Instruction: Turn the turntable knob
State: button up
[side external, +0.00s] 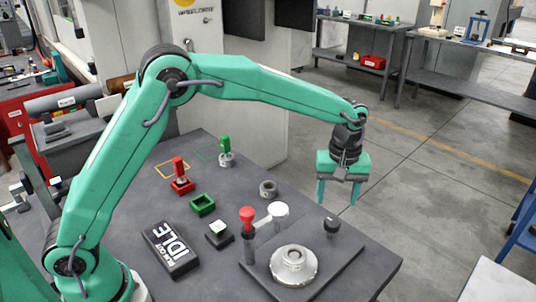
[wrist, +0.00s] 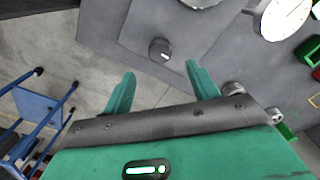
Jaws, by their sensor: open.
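The small dark knob (side external: 331,226) stands on the flat grey plate (side external: 345,250), near its far right corner. It also shows in the wrist view (wrist: 162,50) with a light mark on its top. The round metal turntable (side external: 294,262) sits on the same plate, left of and nearer than the knob; only its edge shows at the top of the wrist view (wrist: 200,3). My gripper (side external: 337,192) is open and empty, fingers pointing down, above and apart from the knob. In the wrist view the knob appears beyond and between my fingertips (wrist: 160,68).
The table edge is close behind the knob.

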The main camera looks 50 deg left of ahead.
aim_at(333, 221)
jog(key=shift+f, duration=0.1)
jog(key=shift+f, duration=3.8)
jog(key=c, duration=1)
jog(key=shift+m, duration=0.3)
